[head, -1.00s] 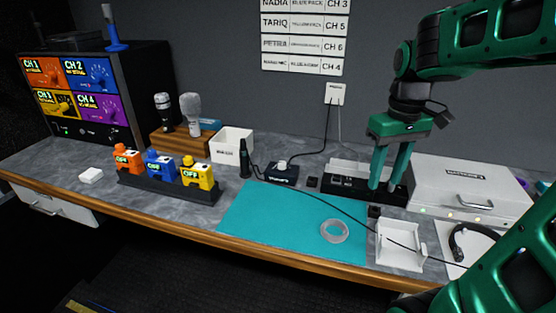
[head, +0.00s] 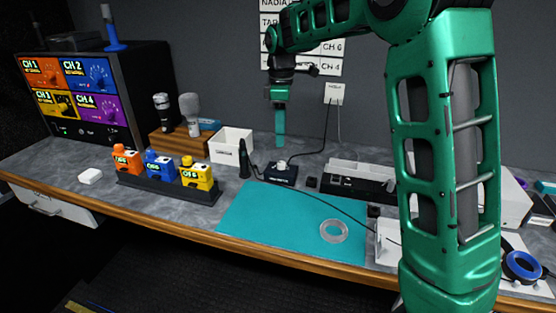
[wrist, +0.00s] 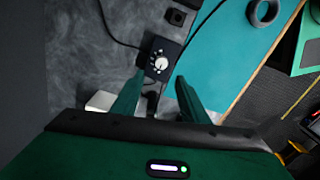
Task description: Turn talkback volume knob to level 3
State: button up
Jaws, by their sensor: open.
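The talkback box is a small dark box (head: 281,174) near the back of the counter. Its white knob (head: 282,164) is on top; in the wrist view the knob (wrist: 161,64) sits on the dark face among white marks. I cannot read which level it points to. My gripper (head: 280,143) hangs fingers down above the box, apart from it. In the wrist view the two green fingers of my gripper (wrist: 156,88) are spread and empty, with the box beyond their tips.
A black handheld microphone (head: 244,160) stands left of the box, near a white bin (head: 231,146). A cable runs from the box to a wall plate (head: 334,93). A teal mat (head: 270,222) with a tape ring (head: 334,231) lies in front.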

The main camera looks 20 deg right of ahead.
aim_at(281, 162)
notch_tip(281, 162, down, 9)
jog(key=shift+f, duration=0.2)
dwell(0.3)
